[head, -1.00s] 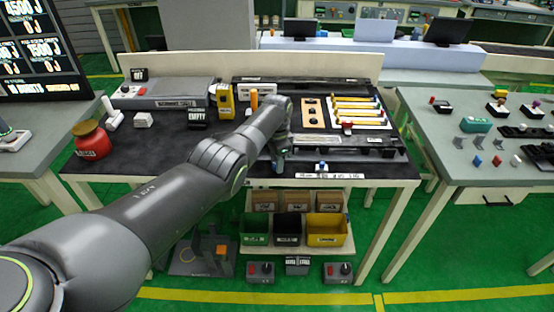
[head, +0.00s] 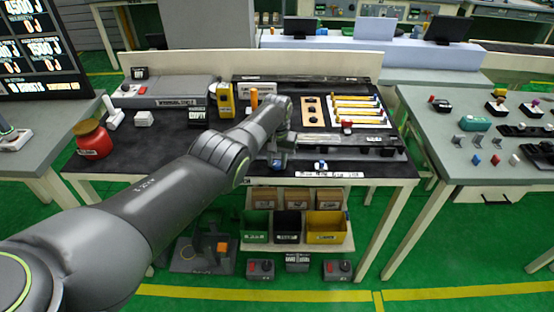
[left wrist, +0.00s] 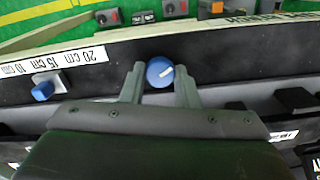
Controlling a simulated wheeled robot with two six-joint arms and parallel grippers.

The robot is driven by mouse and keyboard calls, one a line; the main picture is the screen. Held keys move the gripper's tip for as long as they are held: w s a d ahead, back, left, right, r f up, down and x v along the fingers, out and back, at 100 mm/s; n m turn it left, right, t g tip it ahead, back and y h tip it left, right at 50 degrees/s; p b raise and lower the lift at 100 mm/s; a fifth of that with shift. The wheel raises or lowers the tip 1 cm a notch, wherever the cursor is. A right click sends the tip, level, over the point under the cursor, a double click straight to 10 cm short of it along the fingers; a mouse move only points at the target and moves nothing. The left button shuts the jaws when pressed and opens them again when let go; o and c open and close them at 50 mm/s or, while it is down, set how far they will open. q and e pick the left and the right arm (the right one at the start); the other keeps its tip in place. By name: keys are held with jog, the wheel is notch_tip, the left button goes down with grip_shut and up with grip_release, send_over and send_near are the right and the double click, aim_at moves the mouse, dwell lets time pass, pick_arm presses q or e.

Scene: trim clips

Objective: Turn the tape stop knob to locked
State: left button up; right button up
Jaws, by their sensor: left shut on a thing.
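A round blue knob (left wrist: 160,72) with a short pale mark sits at the front edge of the black bench. In the left wrist view the mark points to the right and slightly up. My left gripper (left wrist: 160,80) has one finger on each side of the knob and is shut on it. My right gripper is not in view.
A second, smaller blue knob on a pale block (left wrist: 42,91) stands to the left in the wrist view, near a length label (left wrist: 55,61). Behind are a long grey rail (head: 350,140) and a rack of yellow-ended rods (head: 357,110). Bins (head: 327,228) sit below.

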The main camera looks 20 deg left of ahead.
pick_arm(q)
jog(key=n, duration=0.5)
jog(key=shift+w+r+n, duration=0.1)
jog(key=shift+r+n, duration=0.05)
jog(key=shift+n, duration=0.15)
jog(key=n, duration=0.5)
jog(key=shift+n, duration=0.4)
jog(key=o, duration=0.7)
jog(key=shift+p, duration=0.3)
